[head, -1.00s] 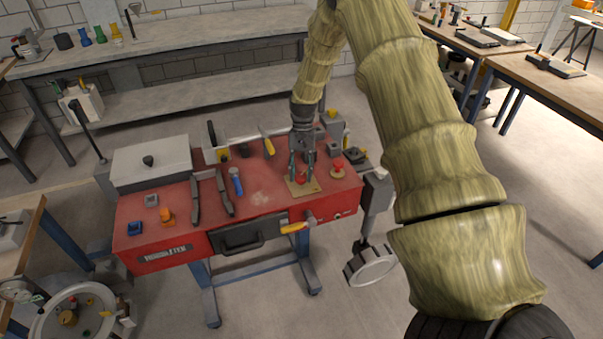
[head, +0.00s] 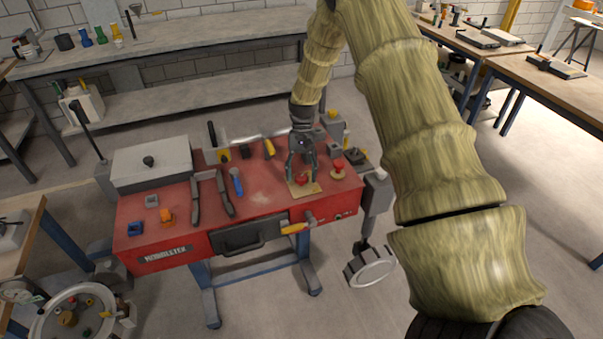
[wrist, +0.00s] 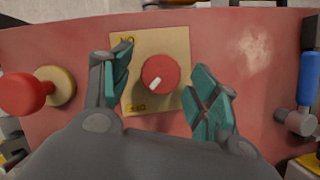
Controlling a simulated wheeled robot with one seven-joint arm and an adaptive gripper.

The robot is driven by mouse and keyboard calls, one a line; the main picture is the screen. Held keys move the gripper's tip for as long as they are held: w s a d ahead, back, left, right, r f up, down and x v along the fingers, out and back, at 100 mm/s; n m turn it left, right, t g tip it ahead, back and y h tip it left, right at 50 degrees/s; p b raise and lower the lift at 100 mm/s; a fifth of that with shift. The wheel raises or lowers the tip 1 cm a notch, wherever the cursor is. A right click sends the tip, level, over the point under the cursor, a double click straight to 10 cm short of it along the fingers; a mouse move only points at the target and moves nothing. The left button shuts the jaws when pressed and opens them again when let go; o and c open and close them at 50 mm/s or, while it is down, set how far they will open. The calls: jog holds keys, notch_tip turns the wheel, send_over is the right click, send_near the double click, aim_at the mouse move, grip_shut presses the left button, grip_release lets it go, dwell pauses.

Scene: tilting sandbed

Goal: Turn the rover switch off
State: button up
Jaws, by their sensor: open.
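The rover switch appears to be a round red knob (wrist: 160,73) with a white pointer mark, on a square tan plate (wrist: 185,42) on the red bench top. In the wrist view the plate has yellow marks at two corners, and the white mark points toward the lower left, near the lower label. My gripper (wrist: 163,92) is open, with its teal fingertips on either side of the knob and apart from it. In the head view my gripper (head: 302,176) is above the knob (head: 301,180), which it partly hides.
A red mushroom button (wrist: 22,94) stands beside the plate; it also shows in the head view (head: 338,165). A yellow-handled lever (head: 294,228) projects from the bench front.

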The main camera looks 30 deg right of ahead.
jog(key=v, duration=1.2)
jog(key=shift+s+f, duration=0.1)
jog(key=shift+s, duration=0.05)
dwell(0.3)
